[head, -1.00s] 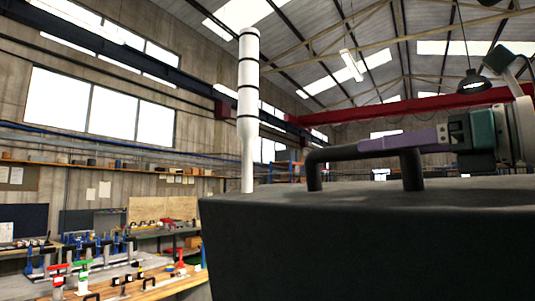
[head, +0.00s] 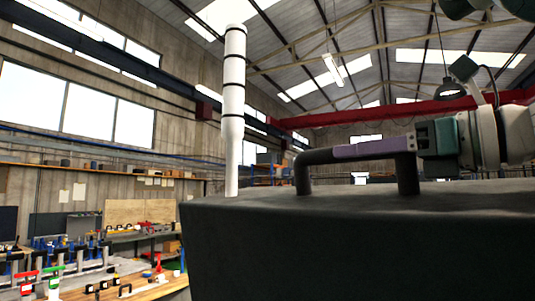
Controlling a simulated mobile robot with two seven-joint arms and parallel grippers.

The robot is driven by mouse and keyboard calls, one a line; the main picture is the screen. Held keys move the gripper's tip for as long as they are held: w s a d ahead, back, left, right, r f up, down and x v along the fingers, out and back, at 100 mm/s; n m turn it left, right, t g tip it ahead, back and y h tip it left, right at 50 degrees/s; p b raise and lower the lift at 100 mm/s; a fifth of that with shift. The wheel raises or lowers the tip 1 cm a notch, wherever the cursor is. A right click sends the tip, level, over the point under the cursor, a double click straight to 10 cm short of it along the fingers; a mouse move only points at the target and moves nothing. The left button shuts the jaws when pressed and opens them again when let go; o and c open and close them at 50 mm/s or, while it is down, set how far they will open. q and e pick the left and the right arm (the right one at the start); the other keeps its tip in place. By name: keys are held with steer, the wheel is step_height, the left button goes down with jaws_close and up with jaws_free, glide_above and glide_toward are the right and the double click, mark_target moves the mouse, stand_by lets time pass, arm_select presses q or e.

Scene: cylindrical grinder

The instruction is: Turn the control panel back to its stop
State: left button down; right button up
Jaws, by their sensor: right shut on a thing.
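The control panel (head: 350,245) is a large dark box filling the lower right of the head view. A black bridge handle (head: 409,176) stands on its top face. My right gripper (head: 345,152) reaches in from the right and is shut on the handle's bar, its purple finger lying along the bar. The finger hides part of the bar. My left gripper is not in view. The panel's front face, its pivot and its stop cannot be made out.
A white banded pole (head: 233,110) rises behind the panel's left top edge. A workbench (head: 150,290) with clamps and tools lies at lower left. A hanging lamp (head: 451,90) and a red beam (head: 400,114) are in the background.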

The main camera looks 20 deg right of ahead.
jaws_close()
steer(key=shift+a, duration=0.1)
stand_by(0.4)
steer(key=shift+s, duration=0.1)
stand_by(0.5)
